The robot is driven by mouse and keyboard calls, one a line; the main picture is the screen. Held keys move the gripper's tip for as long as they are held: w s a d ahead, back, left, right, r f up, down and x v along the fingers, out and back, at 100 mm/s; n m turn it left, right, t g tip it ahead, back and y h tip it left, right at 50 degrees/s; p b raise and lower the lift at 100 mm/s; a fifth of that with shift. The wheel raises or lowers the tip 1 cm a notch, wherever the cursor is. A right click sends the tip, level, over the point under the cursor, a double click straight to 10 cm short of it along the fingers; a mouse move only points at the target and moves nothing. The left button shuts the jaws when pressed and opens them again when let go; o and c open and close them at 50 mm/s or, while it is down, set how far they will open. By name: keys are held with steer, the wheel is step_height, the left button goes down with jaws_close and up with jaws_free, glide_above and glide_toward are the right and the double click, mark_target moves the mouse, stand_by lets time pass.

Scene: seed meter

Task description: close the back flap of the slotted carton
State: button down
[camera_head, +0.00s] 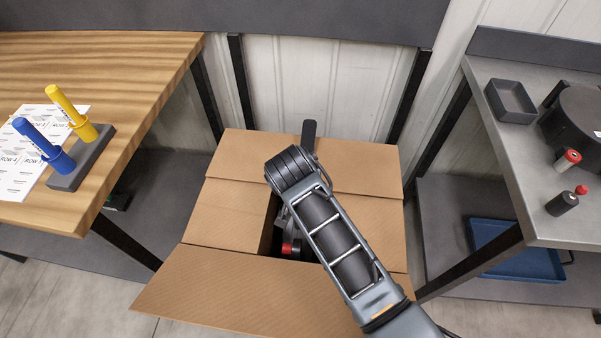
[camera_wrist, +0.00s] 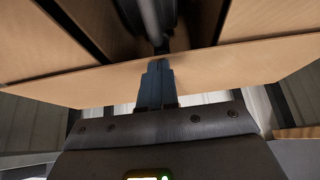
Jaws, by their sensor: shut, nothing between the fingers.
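The brown slotted carton (camera_head: 215,216) stands on the floor between two tables. Its back flap (camera_head: 245,155) tilts outward, away from the opening. The left and right flaps (camera_head: 375,232) lie inward over the top, and the front flap (camera_head: 230,290) spreads outward toward me. A dark gap shows between the side flaps. My arm reaches over the carton and hides part of the right side and opening. My gripper (camera_wrist: 155,66) is shut and empty, with its fingertips over the back flap (camera_wrist: 215,72) in the wrist view. I cannot tell whether they touch it.
A wooden table (camera_head: 150,70) with a blue marker (camera_head: 42,140) and a yellow marker (camera_head: 70,112) in a holder stands at left. A grey table (camera_head: 520,170) with a small tray (camera_head: 510,101) stands at right. A dark panel (camera_head: 330,15) runs behind, above the carton.

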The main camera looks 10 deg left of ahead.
steer(key=shift+s+f, duration=0.1)
steer(key=shift+f, duration=0.35)
steer(key=shift+s+f, duration=0.1)
